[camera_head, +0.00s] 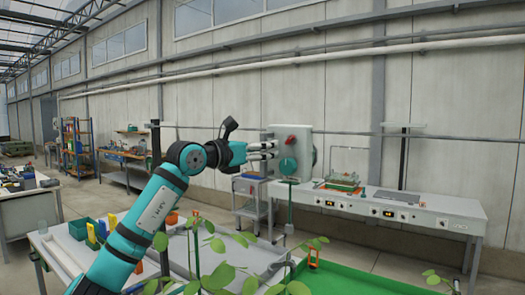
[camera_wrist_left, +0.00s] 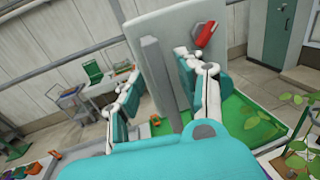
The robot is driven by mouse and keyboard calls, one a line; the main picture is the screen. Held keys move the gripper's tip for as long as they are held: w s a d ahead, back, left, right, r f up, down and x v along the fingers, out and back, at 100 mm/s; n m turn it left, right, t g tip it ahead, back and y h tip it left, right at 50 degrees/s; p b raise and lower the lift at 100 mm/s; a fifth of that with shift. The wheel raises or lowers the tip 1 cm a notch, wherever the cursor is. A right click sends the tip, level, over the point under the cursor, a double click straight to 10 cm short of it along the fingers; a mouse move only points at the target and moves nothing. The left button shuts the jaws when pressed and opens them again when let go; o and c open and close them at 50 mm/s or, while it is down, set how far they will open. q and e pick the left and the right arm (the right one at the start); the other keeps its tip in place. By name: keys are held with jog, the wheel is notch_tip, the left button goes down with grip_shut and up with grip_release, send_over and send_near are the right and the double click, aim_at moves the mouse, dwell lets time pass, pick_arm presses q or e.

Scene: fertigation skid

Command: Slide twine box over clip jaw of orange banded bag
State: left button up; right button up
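My left gripper (camera_head: 268,151) is raised in front of a grey panel, high above the bench. In the left wrist view my left gripper (camera_wrist_left: 158,66) has its two fingers well apart, with nothing between them. A small orange piece (camera_head: 313,258) stands at the edge of the green surface and also shows in the left wrist view (camera_wrist_left: 155,122). I cannot tell whether it belongs to the orange banded bag. Another orange item (camera_head: 172,218) lies on the left bench, partly behind leaves. I cannot make out the twine box or the clip jaw. My right gripper is not in view.
The grey panel (camera_head: 304,146) carries a red knob (camera_head: 292,140). Leafy plants (camera_head: 225,275) rise in front of the grey bench. A green tray (camera_head: 350,282) lies at the lower right. A long worktable (camera_head: 400,212) stands by the wall. Small bins (camera_head: 80,229) stand at left.

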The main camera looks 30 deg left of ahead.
pick_arm(q)
jog(key=v, duration=1.2)
